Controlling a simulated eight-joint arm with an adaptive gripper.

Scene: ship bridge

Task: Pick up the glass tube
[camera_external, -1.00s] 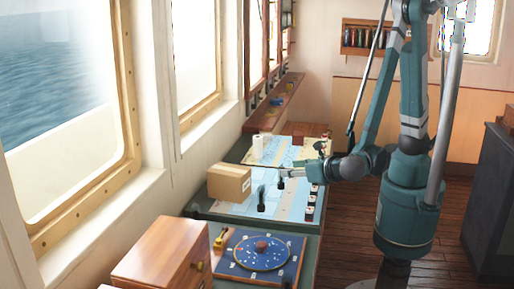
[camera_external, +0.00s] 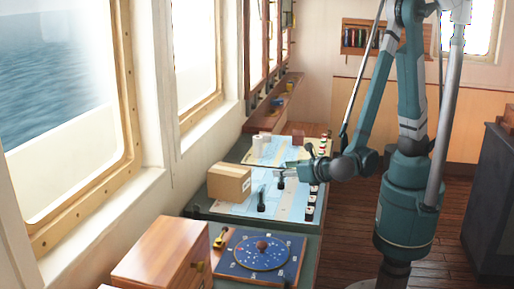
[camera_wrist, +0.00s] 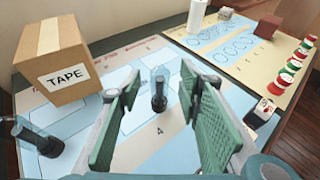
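A clear bluish glass tube (camera_wrist: 158,77) with a black end stands on the chart in the wrist view, seen in the gap between my fingers. It seems to be the dark-ended piece (camera_external: 280,182) near my gripper in the external view. A similar tube (camera_wrist: 38,136) with a black end is at the lower left of the wrist view, and at the middle of the chart (camera_external: 262,200) in the external view. My gripper (camera_wrist: 160,92) is open, its green pads on either side of the nearer tube with visible gaps. It hovers over the chart (camera_external: 288,171) in the external view.
A cardboard box marked TAPE (camera_wrist: 57,60) stands left of my gripper. A white roll (camera_wrist: 195,16) and small blocks stand behind. Chart between is mostly clear.

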